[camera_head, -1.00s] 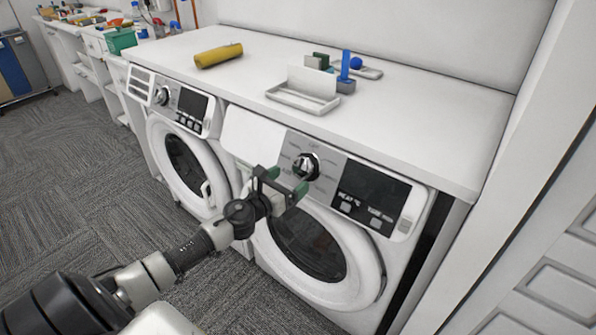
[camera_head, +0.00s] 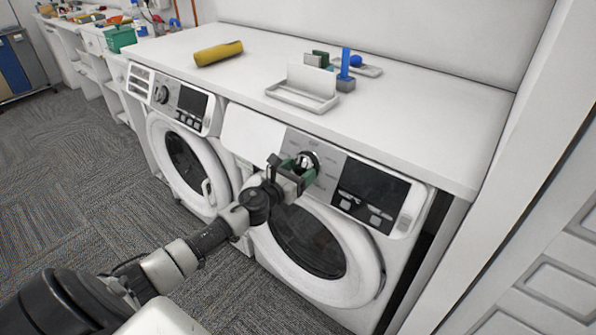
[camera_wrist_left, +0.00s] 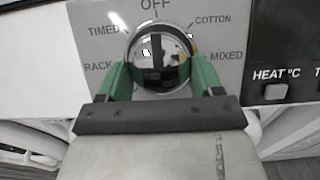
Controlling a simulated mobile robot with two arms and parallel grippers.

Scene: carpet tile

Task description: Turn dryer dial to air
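The dryer (camera_head: 250,132) is the right-hand white machine under the counter, its round door closed. Its chrome dial (camera_head: 309,157) sits on a grey panel and also shows in the left wrist view (camera_wrist_left: 158,42). OFF is printed above the dial, with TIMED, RACK, COTTON and MIXED around it. I cannot read AIR; the lower part of the dial area is hidden by my gripper. My left gripper (camera_head: 299,169) is at the dial. In the wrist view its green fingers (camera_wrist_left: 160,74) are apart, one on each side of the dial's lower half; contact is unclear. My right gripper is out of view.
A dark display with HEAT and other buttons (camera_head: 374,188) is right of the dial. A second machine (camera_head: 185,160) stands to the left. The counter (camera_head: 400,120) above holds a yellow roll (camera_head: 218,54) and a white tray (camera_head: 300,98). Carpet (camera_head: 60,190) is clear at left.

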